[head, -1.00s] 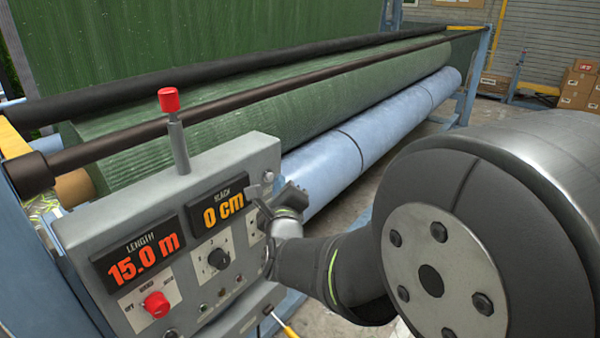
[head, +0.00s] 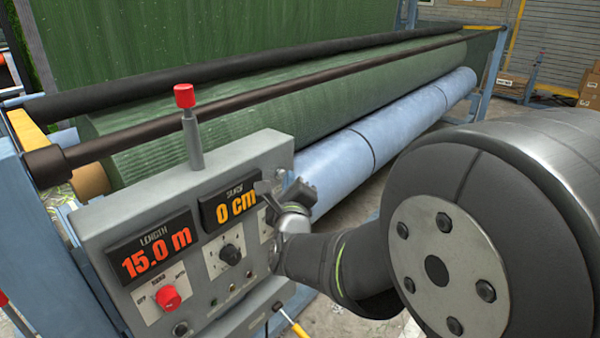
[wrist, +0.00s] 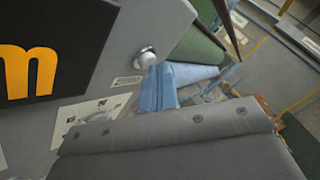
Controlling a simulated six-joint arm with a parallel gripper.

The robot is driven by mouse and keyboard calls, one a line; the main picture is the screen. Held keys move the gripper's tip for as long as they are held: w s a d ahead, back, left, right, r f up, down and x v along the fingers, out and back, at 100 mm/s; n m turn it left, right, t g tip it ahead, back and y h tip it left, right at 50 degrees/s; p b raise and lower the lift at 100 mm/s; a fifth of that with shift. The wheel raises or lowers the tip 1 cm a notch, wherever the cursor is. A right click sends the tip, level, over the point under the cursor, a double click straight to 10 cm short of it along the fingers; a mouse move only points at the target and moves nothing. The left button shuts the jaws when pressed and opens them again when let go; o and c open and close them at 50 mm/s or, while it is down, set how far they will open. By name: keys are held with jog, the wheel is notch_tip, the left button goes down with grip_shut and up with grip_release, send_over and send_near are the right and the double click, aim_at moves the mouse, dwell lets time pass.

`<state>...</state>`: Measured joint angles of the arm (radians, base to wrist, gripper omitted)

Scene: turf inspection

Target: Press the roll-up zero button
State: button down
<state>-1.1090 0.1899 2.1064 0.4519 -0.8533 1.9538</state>
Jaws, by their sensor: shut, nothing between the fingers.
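The grey control panel (head: 195,172) stands at the lower left. Its displays read length 15.0 m (head: 155,250) and slack 0 cm (head: 232,205). Below them are a red knob (head: 168,298), a black rotary knob (head: 230,254) and several small buttons or lamps (head: 231,288). I cannot read which is the roll-up zero button. My gripper (head: 266,190) is shut and empty, just right of the slack display, hiding part of the panel's right side; contact is unclear. In the wrist view, a round silver knob (wrist: 145,58) sits at the panel edge.
A red-capped post (head: 186,120) rises from the panel top. Behind are a dark bar, a green turf roll (head: 300,105) and a long blue roll (head: 400,125). A yellow-handled tool (head: 293,321) is below the panel. Boxes (head: 590,88) stand far right.

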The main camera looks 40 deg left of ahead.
jog(key=shift+a, duration=0.25)
jog(key=shift+d, duration=0.1)
dwell(0.3)
jog(key=shift+d, duration=0.85)
jog(key=shift+d, duration=2.55)
jog(key=shift+d, duration=1.9)
